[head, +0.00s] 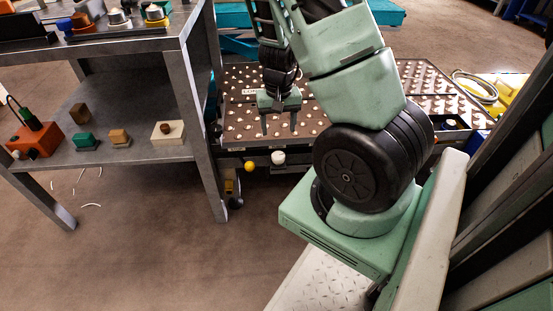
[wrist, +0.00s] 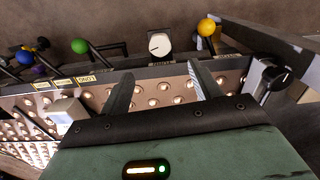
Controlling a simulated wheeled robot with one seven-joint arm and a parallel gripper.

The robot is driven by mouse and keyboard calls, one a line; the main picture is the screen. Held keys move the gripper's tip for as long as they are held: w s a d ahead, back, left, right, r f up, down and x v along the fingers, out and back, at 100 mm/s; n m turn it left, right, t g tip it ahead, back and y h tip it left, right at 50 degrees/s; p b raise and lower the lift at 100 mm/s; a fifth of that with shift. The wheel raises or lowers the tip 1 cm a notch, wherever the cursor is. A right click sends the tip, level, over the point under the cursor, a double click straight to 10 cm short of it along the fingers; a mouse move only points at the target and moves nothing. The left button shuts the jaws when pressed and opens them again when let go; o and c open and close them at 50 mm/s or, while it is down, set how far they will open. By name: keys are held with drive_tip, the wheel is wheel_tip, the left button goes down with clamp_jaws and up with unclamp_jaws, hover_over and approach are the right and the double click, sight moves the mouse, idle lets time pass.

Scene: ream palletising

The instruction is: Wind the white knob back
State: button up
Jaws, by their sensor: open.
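The white knob (wrist: 159,45) is a round dial with a dark pointer mark, on a dark square base at the edge of the ball-topped table. It also shows in the head view (head: 278,158), on the table's near edge. My gripper (head: 279,132) hangs over the table with its fingers down, open and empty. In the wrist view my gripper (wrist: 160,76) has its two fingers spread, and the knob lies beyond the gap between them, apart from both. Small labels by the knob are too small to read.
A yellow ball-ended lever (wrist: 206,27) stands right of the knob, and a green one (wrist: 79,46) stands left. A black dial (wrist: 268,77) sits further right. The ball table (head: 240,92) lies under my gripper. A grey shelf (head: 120,151) with small objects stands left.

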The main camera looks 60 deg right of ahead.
sight(278, 155)
wheel_tip(278, 155, down, 11)
drive_tip(key=b, duration=0.6)
drive_tip(key=c, duration=1)
